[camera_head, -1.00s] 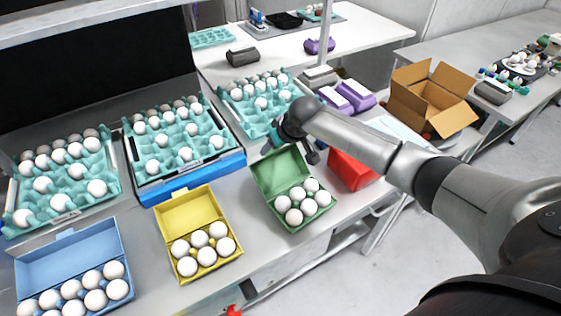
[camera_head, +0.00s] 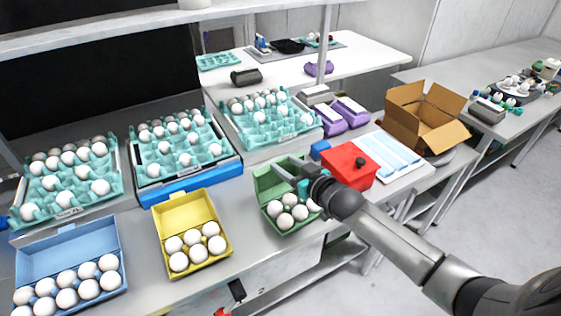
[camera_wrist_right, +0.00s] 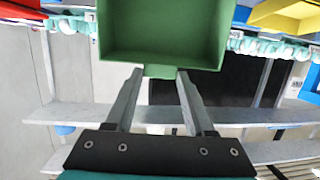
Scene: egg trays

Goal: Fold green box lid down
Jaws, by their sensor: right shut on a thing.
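The green egg box (camera_head: 292,228) stands on the table with several white eggs in its base. Its lid (camera_head: 268,180) is still raised at the back and partly hidden by my right gripper. My right gripper (camera_head: 298,172) is at the lid's upper edge, above the eggs. In the right wrist view, the hollow green lid (camera_wrist_right: 160,45) fills the top middle. The two fingers of my right gripper (camera_wrist_right: 157,76) are on either side of the lid's small front tab (camera_wrist_right: 158,71), shut on it. My left gripper is not in view.
An open yellow egg box (camera_head: 186,212) and an open blue egg box (camera_head: 70,250) stand to the left. Teal egg trays (camera_head: 70,207) line the back. A red box (camera_head: 345,168) stands close on the right, beside my right arm.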

